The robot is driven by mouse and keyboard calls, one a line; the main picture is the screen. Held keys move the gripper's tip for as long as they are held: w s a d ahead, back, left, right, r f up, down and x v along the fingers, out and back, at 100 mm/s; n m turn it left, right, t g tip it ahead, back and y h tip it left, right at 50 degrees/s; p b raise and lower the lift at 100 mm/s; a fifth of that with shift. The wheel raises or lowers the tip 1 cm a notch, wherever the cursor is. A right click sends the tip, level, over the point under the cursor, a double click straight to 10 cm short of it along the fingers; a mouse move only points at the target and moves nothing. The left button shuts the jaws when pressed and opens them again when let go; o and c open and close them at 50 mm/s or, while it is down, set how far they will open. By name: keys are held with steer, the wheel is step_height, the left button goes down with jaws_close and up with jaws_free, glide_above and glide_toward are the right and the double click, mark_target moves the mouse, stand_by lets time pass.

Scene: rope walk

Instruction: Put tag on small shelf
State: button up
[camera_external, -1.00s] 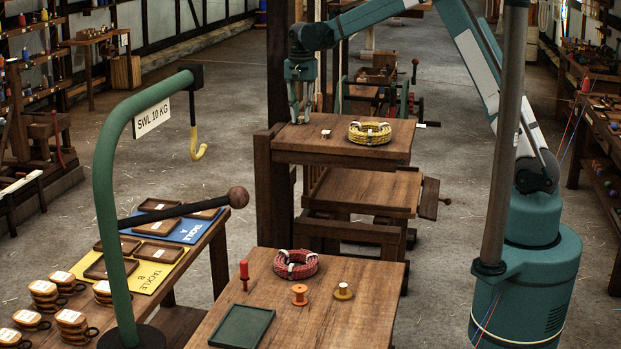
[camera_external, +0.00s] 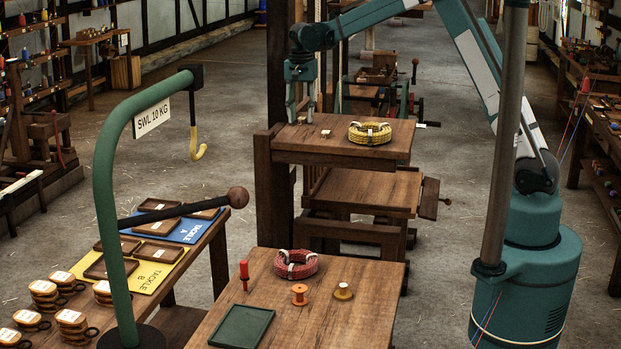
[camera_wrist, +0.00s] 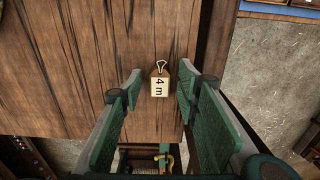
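The tag (camera_wrist: 159,86) is a small pale label reading "4 m" with a loop at its end. It lies flat on a dark wooden surface in the wrist view. In the external view a small pale piece that looks like the tag (camera_external: 326,132) lies on the raised wooden shelf (camera_external: 345,152), left of the yellow rope coil. My gripper (camera_external: 301,120) is above the left part of this shelf, fingers pointing down. In the wrist view my gripper (camera_wrist: 160,78) is open, with the tag seen between its green fingers and not held.
A yellow rope coil (camera_external: 369,133) sits on the shelf's right part. A dark wooden post (camera_external: 275,190) stands at its left. A lower wooden table (camera_external: 340,270) in front carries a red rope coil (camera_external: 292,264), spools and a green tray (camera_external: 242,326). A green hook stand (camera_external: 112,200) rises at left.

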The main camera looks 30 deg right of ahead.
mark_target(303, 119)
step_height(303, 119, up, 12)
steer(key=shift+b, duration=0.3)
stand_by(0.4)
steer(key=shift+r, duration=0.1)
stand_by(0.5)
steer(key=s+d+r+n+t, duration=0.1)
steer(key=s+d+r, duration=0.25)
steer(key=s, duration=0.55)
steer(key=s+d+r+n+t, duration=0.15)
steer(key=s+d, duration=0.25)
steer(key=s, duration=0.4)
steer(key=s+d+r+n+t, duration=0.15)
steer(key=s+d+r, duration=0.25)
steer(key=s, duration=0.5)
steer(key=s+d+f+n+t, duration=0.1)
steer(key=s+f, duration=0.3)
steer(key=s, duration=0.4)
steer(key=s+d+f+n+t, duration=0.1)
steer(key=s+d+f+n, duration=0.1)
steer(key=s, duration=0.7)
steer(key=s+d+f+n+t, duration=0.1)
steer(key=s+d+f+n, duration=0.1)
steer(key=s+f, duration=0.3)
steer(key=s+d, duration=0.1)
steer(key=s, duration=0.3)
steer(key=shift+f, duration=0.3)
